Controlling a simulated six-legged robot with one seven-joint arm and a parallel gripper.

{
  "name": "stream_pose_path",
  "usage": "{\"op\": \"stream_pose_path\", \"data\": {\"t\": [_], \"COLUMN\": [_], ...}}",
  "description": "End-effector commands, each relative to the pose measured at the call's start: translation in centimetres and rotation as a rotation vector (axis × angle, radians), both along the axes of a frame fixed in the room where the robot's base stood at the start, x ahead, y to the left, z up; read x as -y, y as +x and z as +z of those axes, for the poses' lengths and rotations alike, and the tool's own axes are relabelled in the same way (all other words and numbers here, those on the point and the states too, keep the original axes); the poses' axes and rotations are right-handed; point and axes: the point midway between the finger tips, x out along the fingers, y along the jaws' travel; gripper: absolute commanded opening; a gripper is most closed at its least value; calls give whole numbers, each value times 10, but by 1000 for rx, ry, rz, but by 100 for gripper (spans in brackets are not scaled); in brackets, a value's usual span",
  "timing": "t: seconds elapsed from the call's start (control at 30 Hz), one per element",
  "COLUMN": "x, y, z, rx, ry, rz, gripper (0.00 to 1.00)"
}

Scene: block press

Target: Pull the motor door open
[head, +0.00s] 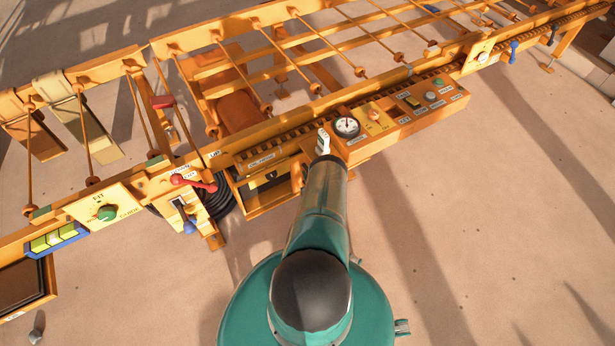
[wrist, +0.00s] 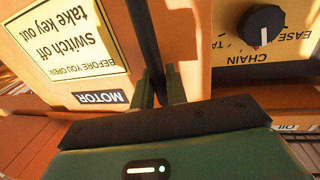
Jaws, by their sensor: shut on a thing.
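In the wrist view the motor door (wrist: 55,75) is an orange panel at the left. A dark upright bar (wrist: 143,35) runs along the right of the sign and looks like the handle. My gripper (wrist: 159,80) is shut on the lower part of this bar, one finger on each side. How far the door stands from its frame cannot be told. In the head view my arm hides the gripper and most of the door area.
A black CHAIN knob (wrist: 262,25) is to the right of my gripper. In the head view the console with a round gauge (head: 346,127) is right of my arm. An open orange compartment (head: 265,205) and red lever (head: 195,183) are left.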

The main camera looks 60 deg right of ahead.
Motion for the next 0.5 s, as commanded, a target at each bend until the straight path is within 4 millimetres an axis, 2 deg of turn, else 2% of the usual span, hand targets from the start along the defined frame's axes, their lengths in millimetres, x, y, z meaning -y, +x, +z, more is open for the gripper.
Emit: {"op": "stream_pose_path", "data": {"t": [0.47, 0.5], "x": [0, 0], "y": [0, 0], "z": [0, 0], "rx": [1, 1], "ry": [0, 0], "rz": [0, 0], "gripper": [0, 16]}}
